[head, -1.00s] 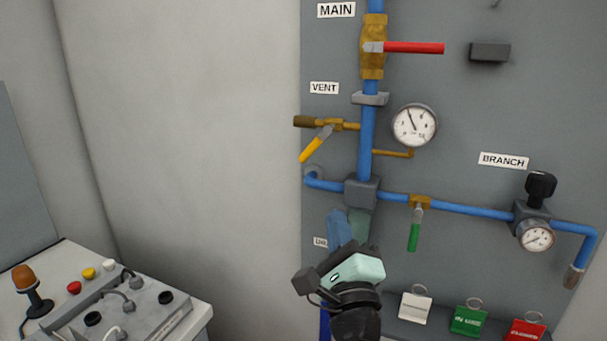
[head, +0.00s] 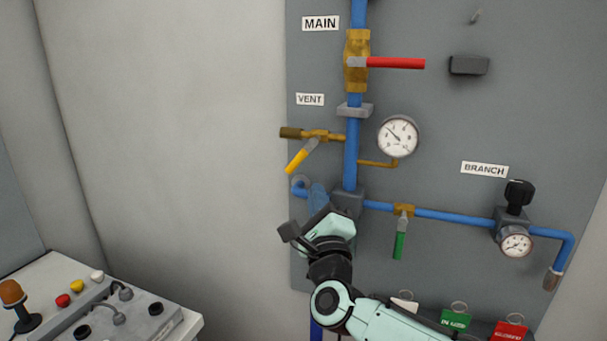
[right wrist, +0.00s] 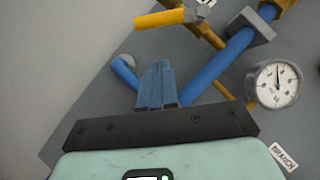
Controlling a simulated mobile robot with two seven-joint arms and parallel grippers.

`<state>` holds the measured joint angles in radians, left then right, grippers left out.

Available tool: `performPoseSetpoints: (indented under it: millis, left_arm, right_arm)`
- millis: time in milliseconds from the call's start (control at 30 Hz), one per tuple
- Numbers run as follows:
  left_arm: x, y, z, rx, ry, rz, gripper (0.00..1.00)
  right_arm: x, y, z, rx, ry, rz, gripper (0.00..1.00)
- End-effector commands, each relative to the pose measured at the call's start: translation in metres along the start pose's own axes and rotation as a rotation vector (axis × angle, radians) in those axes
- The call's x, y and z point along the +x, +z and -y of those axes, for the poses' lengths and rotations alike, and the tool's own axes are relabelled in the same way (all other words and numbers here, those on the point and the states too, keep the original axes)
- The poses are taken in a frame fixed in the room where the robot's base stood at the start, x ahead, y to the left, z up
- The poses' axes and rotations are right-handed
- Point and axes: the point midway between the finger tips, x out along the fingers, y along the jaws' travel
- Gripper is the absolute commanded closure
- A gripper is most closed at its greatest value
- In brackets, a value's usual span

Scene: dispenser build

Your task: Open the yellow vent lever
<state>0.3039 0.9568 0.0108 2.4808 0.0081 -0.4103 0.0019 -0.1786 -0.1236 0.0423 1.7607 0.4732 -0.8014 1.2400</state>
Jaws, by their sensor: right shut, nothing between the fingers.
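The yellow vent lever (head: 297,160) slants down and left from the brass vent valve (head: 318,136), below the VENT label (head: 310,99). In the right wrist view the yellow lever (right wrist: 160,18) is at the top, beyond the fingers. My right gripper (head: 318,190) is below and slightly right of the lever, apart from it. Its blue fingers are shut and empty, and they also show in the right wrist view (right wrist: 157,70). My left gripper is not in view.
The blue main pipe (head: 352,160) runs just right of the lever, with a pressure gauge (head: 398,137) beyond it. A red main lever (head: 395,63) sits above and a green lever (head: 399,245) lower right. The wall left of the lever is clear.

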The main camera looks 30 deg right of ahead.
Motion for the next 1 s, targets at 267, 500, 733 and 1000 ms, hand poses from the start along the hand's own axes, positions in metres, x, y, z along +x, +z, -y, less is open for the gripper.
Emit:
performPoseSetpoints:
  millis: [267,500,733,1000]
  left_arm:
    - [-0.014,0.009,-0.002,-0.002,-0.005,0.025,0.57]
    - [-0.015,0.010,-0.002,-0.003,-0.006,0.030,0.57]
    - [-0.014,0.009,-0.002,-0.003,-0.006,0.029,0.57]
    - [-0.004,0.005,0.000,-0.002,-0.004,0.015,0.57]
  right_arm:
    - [0.031,0.025,0.001,0.001,0.000,0.002,1.00]
    - [0.035,0.029,0.000,0.001,0.001,0.002,1.00]
    - [0.035,0.029,0.000,0.001,0.000,0.001,1.00]
    - [0.035,0.030,-0.005,0.041,-0.024,0.002,1.00]
